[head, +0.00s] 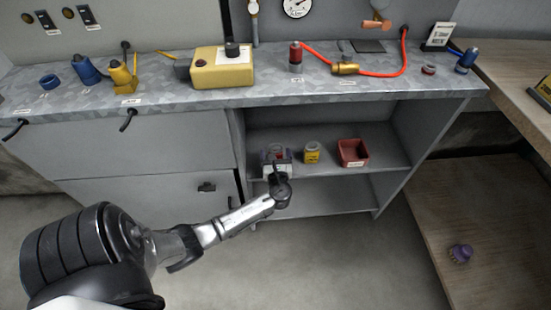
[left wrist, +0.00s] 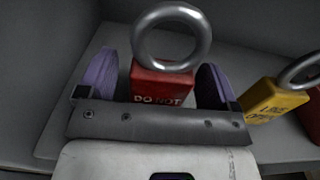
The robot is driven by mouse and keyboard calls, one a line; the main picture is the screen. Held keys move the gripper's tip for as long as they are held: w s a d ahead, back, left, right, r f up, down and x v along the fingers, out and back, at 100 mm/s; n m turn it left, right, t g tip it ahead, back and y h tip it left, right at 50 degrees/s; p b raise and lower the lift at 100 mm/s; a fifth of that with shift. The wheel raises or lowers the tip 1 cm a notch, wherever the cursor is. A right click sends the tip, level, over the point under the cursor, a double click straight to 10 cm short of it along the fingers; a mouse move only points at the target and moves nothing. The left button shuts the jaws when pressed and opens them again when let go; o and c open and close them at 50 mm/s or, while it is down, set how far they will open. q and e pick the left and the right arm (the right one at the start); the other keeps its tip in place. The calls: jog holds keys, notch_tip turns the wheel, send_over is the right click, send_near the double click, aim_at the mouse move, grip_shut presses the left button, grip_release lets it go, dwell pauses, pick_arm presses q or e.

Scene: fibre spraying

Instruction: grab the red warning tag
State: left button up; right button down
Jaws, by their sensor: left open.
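The red warning tag (left wrist: 162,84) is a red block with a metal ring on top and the words "DO NOT" on its front. It stands on the upper shelf of the open cabinet. In the left wrist view it is between the two purple finger pads of my left gripper (left wrist: 163,82), which is open, with gaps visible on both sides. In the head view my left gripper (head: 276,156) reaches into the cabinet and mostly hides the tag. My right gripper is not in view.
A yellow tag (left wrist: 275,103) reading "LINE OPEN" stands just right of the red one, also seen in the head view (head: 312,155). A red bin (head: 352,151) sits further right on the shelf (head: 388,145). The galvanized worktop (head: 190,97) overhangs above.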

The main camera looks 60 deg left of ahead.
pick_arm(q)
jog(key=c, duration=1)
jog(key=shift+c, duration=0.2)
